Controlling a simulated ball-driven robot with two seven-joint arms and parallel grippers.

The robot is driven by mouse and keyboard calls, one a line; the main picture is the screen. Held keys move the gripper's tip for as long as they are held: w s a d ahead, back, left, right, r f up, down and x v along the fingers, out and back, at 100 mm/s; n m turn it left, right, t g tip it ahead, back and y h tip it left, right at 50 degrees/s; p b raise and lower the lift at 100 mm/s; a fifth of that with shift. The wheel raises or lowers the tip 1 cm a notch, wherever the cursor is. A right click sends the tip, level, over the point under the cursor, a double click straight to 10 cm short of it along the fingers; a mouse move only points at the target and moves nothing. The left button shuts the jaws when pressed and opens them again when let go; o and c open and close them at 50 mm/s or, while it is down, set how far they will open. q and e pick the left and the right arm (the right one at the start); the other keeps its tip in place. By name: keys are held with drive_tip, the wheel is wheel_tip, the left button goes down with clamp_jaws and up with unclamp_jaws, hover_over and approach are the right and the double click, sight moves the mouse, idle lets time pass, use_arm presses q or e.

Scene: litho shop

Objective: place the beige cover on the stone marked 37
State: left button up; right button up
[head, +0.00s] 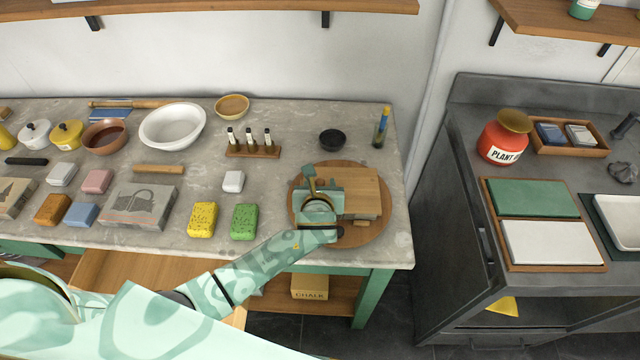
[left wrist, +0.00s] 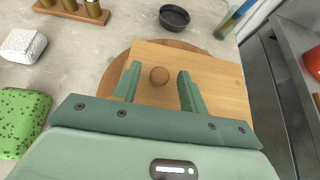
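A light wooden board, which looks like the beige cover (head: 362,187), lies on a round wooden turntable (head: 374,234). In the left wrist view the cover (left wrist: 214,72) has a round brown knob (left wrist: 159,76). My left gripper (head: 322,186) is over the cover's left part. In the left wrist view its fingers (left wrist: 159,84) are apart, one on each side of the knob, with gaps to it. Two grey stones with drawings, one with a pot (head: 138,206) and one at the left edge (head: 12,198), lie on the bench. I can read no 37 on either. My right gripper is not in view.
Yellow (head: 202,220) and green (head: 244,222) sponges lie left of the turntable. A white block (head: 233,181), a bottle rack (head: 252,151) and a black bowl (head: 332,140) stand nearby. A grey sink counter (head: 462,200) is at the right, past a gap.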

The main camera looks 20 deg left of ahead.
use_arm(q)
drive_tip(key=shift+s+d+r, duration=0.1)
drive_tip(key=shift+s+r, duration=0.1)
drive_tip(key=p+v, duration=0.3)
drive_tip(key=v, duration=0.8)
drive_tip(key=shift+s, duration=0.3)
